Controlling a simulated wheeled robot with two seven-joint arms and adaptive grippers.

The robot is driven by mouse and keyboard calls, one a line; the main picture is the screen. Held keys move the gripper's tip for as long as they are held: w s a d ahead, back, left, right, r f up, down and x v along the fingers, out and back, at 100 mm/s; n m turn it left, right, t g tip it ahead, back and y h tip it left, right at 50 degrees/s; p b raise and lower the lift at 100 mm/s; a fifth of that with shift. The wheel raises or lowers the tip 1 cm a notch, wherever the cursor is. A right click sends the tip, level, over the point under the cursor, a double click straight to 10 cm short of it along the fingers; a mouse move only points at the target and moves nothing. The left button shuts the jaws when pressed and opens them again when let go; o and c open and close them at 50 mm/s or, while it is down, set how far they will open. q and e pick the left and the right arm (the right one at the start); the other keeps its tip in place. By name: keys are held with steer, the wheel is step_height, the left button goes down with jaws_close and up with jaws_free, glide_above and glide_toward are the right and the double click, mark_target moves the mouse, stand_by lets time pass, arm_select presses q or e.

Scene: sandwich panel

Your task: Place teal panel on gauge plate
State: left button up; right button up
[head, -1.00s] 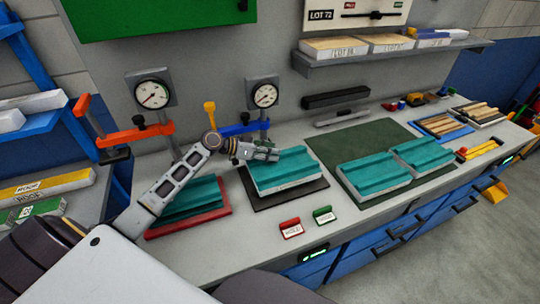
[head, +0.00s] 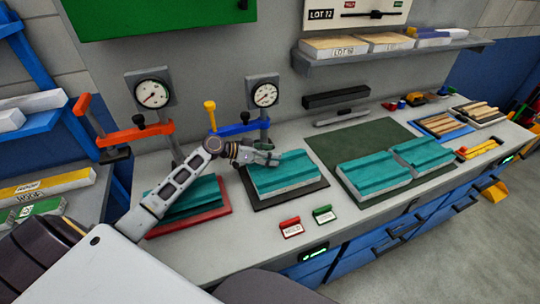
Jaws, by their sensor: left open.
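A teal panel (head: 285,175) with a pale lower edge lies on the dark gauge plate (head: 315,186) under the right dial gauge (head: 263,95). My left gripper (head: 274,158) is open at the back edge of this panel, its fingers close above the teal top; I cannot tell whether they touch it. Two more teal panels (head: 373,175) (head: 422,152) lie side by side on the green mat (head: 352,143). Another teal panel (head: 205,192) sits on the red plate (head: 222,209), partly hidden by my left arm. My right gripper is not in view.
A red label stand (head: 291,227) and a green one (head: 324,215) stand at the bench's front edge. An orange clamp (head: 135,134) and a blue clamp (head: 235,129) stand behind. Trays of wooden pieces (head: 440,125) lie at the far right.

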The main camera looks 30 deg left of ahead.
arm_select(q)
steer(key=shift+r, duration=0.15)
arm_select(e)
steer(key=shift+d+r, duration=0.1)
arm_select(q)
steer(key=shift+s+a+r, duration=0.15)
steer(key=shift+s+a, duration=0.3)
steer(key=shift+a, duration=0.1)
steer(key=b+v, duration=0.1)
steer(key=v, duration=0.7)
steer(key=shift+s+r, duration=0.1)
steer(key=shift+v, duration=1.2)
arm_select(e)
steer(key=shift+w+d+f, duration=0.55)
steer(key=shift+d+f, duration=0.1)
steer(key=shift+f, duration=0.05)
arm_select(q)
steer(key=shift+r, duration=0.1)
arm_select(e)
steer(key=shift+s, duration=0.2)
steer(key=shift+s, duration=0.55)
